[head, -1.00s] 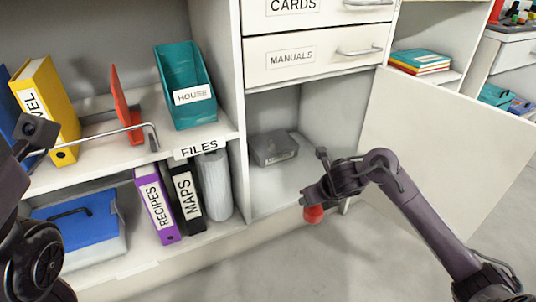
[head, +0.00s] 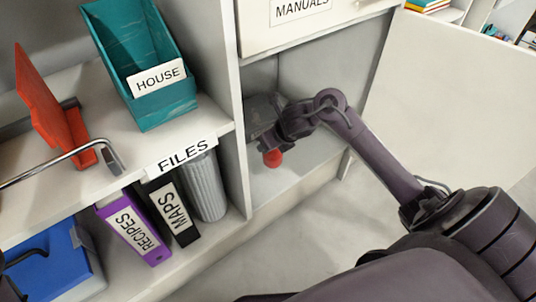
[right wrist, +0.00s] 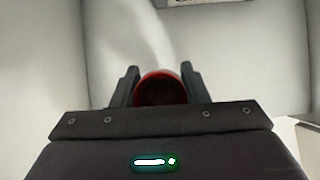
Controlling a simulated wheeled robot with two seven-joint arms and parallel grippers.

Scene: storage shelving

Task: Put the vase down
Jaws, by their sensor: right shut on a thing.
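The vase is a small red, hollow piece. In the right wrist view its round rim (right wrist: 163,76) shows between the two fingers of my right gripper (right wrist: 160,88), which is shut on it. In the head view the red vase (head: 272,158) hangs below my right gripper (head: 270,143), inside the open lower cupboard and over its floor (head: 290,180). I cannot tell whether the vase touches the floor. My left gripper is not in view.
The open door (head: 440,100) is at the right. A divider (head: 232,165) separates the cupboard from binders and a ribbed grey cylinder (head: 206,185). Cupboard floor at the right looks clear.

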